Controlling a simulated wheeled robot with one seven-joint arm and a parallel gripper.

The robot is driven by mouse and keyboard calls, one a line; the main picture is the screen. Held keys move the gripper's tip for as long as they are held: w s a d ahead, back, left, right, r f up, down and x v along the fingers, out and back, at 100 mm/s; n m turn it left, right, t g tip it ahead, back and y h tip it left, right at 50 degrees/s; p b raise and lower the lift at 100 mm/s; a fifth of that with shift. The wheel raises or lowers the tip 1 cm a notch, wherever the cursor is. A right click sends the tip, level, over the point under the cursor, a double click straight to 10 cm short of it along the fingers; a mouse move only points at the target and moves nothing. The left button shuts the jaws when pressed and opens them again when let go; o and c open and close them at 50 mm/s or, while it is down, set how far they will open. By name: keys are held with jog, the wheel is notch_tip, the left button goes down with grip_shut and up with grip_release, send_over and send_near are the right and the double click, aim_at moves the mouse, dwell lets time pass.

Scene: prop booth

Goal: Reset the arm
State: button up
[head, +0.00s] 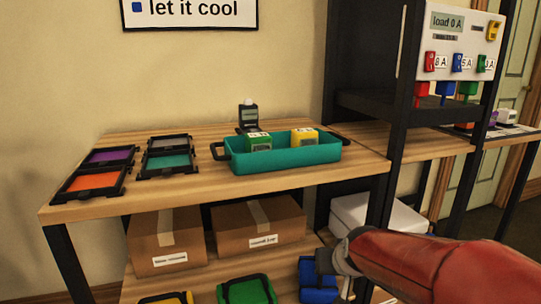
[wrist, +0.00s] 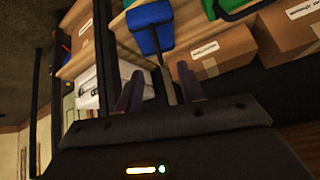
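My gripper (wrist: 160,72) shows in the wrist view with its two dark fingers apart. A thin grey bar appears in the gap between them, below a blue item (wrist: 150,27); I cannot tell whether it lies between the fingers or behind them. Nothing is clearly gripped. In the head view my red arm (head: 430,264) reaches in from the lower right, in front of the shelf. My fingers cannot be made out there. The blue item also shows in the head view (head: 318,283), on the lower shelf just left of my arm.
The wooden table (head: 200,190) holds a teal tray (head: 285,160) with green and yellow devices, a dark device behind it, and several flat coloured trays. Cardboard boxes (head: 258,226) and a white box (head: 375,217) sit below. A black rack (head: 395,105) stands at right.

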jog(key=s+r+g, duration=0.2)
jog(key=s+r, duration=0.1)
jog(key=s, duration=1.8)
jog(key=shift+d+r+n+h, duration=0.2)
jog(key=shift+d+n+h, duration=0.1)
jog(key=shift+d, duration=0.05)
